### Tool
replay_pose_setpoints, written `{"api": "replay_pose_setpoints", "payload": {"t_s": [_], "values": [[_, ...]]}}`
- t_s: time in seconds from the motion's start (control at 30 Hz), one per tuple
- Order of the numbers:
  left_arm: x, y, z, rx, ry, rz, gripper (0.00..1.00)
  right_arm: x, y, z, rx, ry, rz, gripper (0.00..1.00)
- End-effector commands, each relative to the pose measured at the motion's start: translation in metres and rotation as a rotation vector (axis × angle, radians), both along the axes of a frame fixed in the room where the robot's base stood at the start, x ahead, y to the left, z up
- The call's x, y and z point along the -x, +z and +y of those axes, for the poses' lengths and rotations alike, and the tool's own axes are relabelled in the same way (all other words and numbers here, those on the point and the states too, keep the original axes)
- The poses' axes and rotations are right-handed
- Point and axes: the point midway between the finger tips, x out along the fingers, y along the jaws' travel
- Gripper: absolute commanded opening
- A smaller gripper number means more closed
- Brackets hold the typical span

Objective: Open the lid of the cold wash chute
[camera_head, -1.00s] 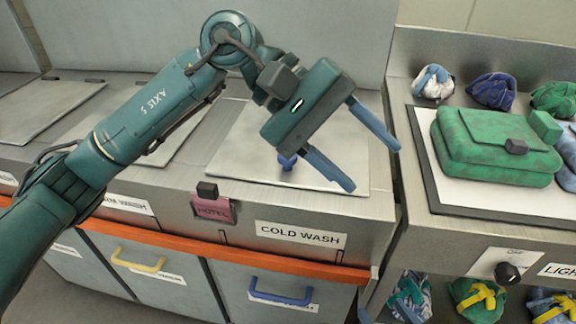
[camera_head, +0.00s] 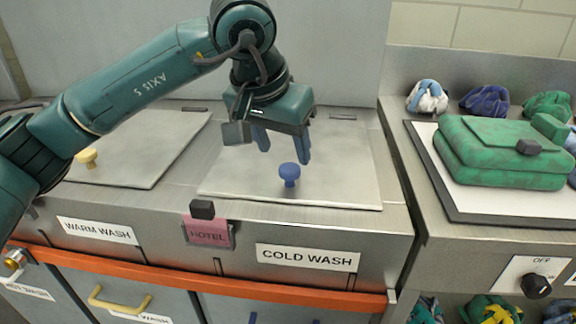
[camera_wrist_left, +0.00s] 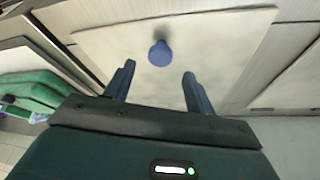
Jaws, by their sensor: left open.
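The cold wash lid (camera_head: 340,165) is a flat pale panel, lying shut on the steel counter above the COLD WASH label (camera_head: 307,257). A blue mushroom-shaped knob (camera_head: 289,173) stands near its front edge. My left gripper (camera_head: 284,158) points down over the lid, just behind the knob in the head view, open and empty. In the left wrist view the knob (camera_wrist_left: 160,53) lies ahead of and between the two spread fingers (camera_wrist_left: 158,88), apart from both. My right gripper is not clearly visible; only a green part at the right edge may belong to that arm.
The warm wash lid (camera_head: 140,150) with a yellow knob (camera_head: 87,157) lies to the left. A pink HOTEL card (camera_head: 208,231) in a clip stands at the counter front.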

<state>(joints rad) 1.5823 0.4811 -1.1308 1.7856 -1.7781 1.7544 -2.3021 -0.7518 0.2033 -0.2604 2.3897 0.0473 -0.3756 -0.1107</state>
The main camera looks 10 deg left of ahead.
Motion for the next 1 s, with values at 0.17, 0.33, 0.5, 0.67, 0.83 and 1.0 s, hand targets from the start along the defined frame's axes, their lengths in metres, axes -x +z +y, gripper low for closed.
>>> {"api": "replay_pose_setpoints", "payload": {"t_s": [0.17,0.33,0.5,0.67,0.83,1.0], "values": [[-0.011,-0.03,-0.005,0.001,0.001,0.002,0.55,-0.001,-0.006,0.002,0.01,0.009,0.003,0.56],[-0.016,-0.042,-0.007,0.001,0.001,0.001,0.55,-0.001,-0.008,0.003,0.015,0.013,0.003,0.56],[-0.017,-0.045,-0.008,0.002,0.0,0.001,0.55,-0.001,-0.009,0.004,0.017,0.014,0.005,0.56],[-0.017,-0.045,-0.008,0.001,0.001,0.001,0.55,-0.001,-0.009,0.004,0.017,0.015,0.005,0.56],[-0.017,-0.045,-0.008,0.001,0.001,0.001,0.42,-0.001,-0.009,0.004,0.017,0.015,0.003,0.56],[-0.017,-0.045,-0.007,0.001,0.001,0.001,0.28,-0.001,-0.008,0.004,0.017,0.015,0.003,0.56]]}}
